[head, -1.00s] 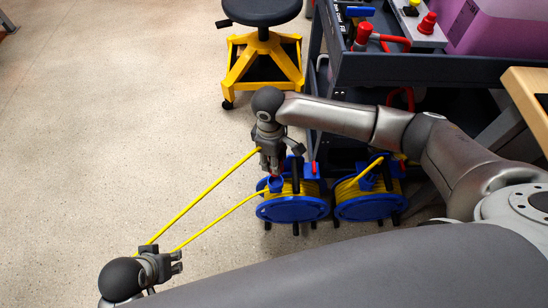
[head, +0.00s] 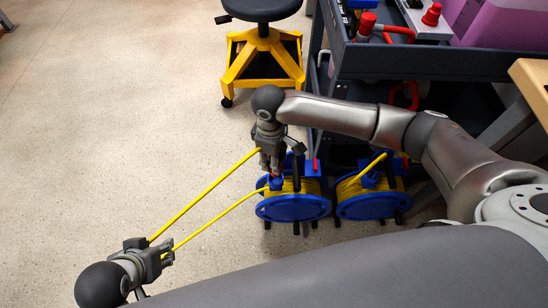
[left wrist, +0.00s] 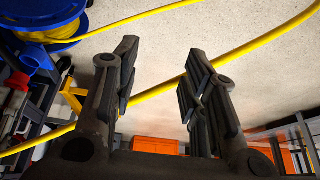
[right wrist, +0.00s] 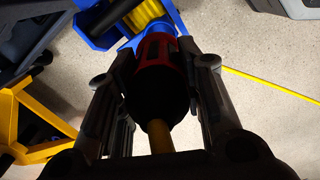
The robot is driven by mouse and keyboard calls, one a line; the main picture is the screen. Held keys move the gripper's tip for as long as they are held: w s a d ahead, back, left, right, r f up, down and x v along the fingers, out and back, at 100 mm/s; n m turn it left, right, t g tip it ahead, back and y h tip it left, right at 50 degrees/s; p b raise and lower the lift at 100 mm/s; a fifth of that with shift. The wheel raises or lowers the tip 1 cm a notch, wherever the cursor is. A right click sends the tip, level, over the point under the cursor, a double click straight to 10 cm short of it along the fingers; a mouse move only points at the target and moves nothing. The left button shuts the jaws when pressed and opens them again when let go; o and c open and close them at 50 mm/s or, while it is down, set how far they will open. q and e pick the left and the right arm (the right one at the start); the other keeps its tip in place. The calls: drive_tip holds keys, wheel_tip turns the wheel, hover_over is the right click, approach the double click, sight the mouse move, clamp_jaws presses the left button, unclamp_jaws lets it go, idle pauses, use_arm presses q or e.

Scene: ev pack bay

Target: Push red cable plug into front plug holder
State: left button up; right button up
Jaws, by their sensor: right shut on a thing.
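The red plug with its black body (right wrist: 158,88) is held between the fingers of my right gripper (right wrist: 160,72), which is shut on it. Its red end meets or overlaps the blue plug holder (right wrist: 133,28) on the front cable reel (head: 292,208); how deep it sits is hidden. In the head view my right gripper (head: 270,166) points down above that holder. The yellow cable (head: 205,195) runs from there toward my left gripper (head: 168,250). In the left wrist view my left gripper (left wrist: 160,85) is open, and the cable (left wrist: 155,92) crosses its finger gap.
A second blue reel (head: 370,206) stands right of the front one. A dark trolley (head: 420,68) with tools and a purple container (head: 505,22) stands behind. A yellow stool (head: 264,65) is at the back. The floor at left is clear.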

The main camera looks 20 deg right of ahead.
drive_tip(key=shift+f+b, duration=0.65)
drive_tip(key=shift+b, duration=0.1)
drive_tip(key=shift+f+b, duration=0.3)
drive_tip(key=shift+b, duration=0.15)
use_arm(q)
drive_tip(key=shift+w+d+r+t+h, duration=0.4)
drive_tip(key=shift+w+d+r+t, duration=0.85)
drive_tip(key=shift+w, duration=1.4)
drive_tip(key=shift+w+d+r+t+h, duration=0.4)
drive_tip(key=shift+w+d+r+t, duration=0.25)
drive_tip(key=shift+w+r+t, duration=1.3)
use_arm(e)
drive_tip(key=shift+f+b, duration=0.3)
drive_tip(key=shift+b, duration=0.15)
use_arm(q)
drive_tip(key=shift+s+a+f+g+y+p, duration=0.15)
drive_tip(key=shift+s+a+f+g, duration=0.2)
drive_tip(key=shift+f, duration=0.35)
drive_tip(key=shift+s+a+f+g+y+p, duration=0.1)
drive_tip(key=shift+s+a+f+g+p, duration=0.1)
drive_tip(key=shift+s+f+g, duration=0.4)
drive_tip(key=shift+s+a+f+g+y+p, duration=0.15)
drive_tip(key=shift+s+a+f+g, duration=0.1)
drive_tip(key=shift+f, duration=0.55)
use_arm(e)
drive_tip(key=shift+f, duration=0.3)
use_arm(q)
drive_tip(key=shift+s+f, duration=0.1)
